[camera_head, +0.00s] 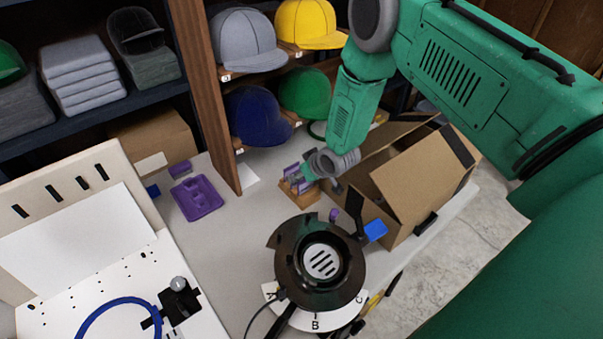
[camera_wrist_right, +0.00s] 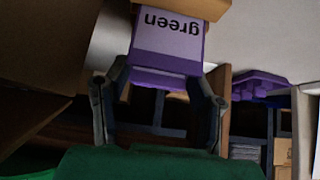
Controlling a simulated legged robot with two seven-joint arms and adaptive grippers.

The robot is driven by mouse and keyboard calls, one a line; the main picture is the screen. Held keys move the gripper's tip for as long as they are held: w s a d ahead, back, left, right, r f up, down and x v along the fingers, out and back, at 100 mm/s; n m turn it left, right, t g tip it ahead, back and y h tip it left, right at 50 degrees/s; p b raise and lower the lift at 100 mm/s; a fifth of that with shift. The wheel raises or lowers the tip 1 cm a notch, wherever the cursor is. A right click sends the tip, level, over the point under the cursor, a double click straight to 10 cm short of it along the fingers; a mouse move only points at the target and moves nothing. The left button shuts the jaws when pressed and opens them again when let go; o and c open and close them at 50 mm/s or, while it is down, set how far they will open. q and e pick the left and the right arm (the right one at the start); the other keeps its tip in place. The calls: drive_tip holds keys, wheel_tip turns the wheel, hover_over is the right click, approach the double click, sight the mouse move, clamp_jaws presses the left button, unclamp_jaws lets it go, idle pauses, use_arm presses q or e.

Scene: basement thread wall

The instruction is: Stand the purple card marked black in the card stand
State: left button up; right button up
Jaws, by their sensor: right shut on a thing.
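My right gripper (camera_head: 300,176) comes in from the right and points down over a small wooden card stand (camera_head: 299,195). It is shut on a purple card (camera_wrist_right: 165,80), whose pale label reads "green", upside down in the right wrist view. In that view the card's far end meets a tan wooden piece (camera_wrist_right: 190,8), which looks like the stand. I cannot tell whether the card is seated in a slot. No card that reads "black" can be made out. My left gripper is not in view.
An open cardboard box (camera_head: 415,190) stands just right of the stand. A purple tray (camera_head: 198,198) lies to the left, past a wooden post (camera_head: 205,90). A round black device (camera_head: 320,262) is in front. Caps (camera_head: 245,40) fill shelves behind.

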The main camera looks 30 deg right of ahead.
drive_tip(key=o, duration=0.9)
drive_tip(key=shift+o, duration=0.2)
drive_tip(key=v, duration=1.1)
drive_tip(key=shift+s+r, duration=0.25)
drive_tip(key=shift+r, duration=0.1)
drive_tip(key=shift+d, duration=0.15)
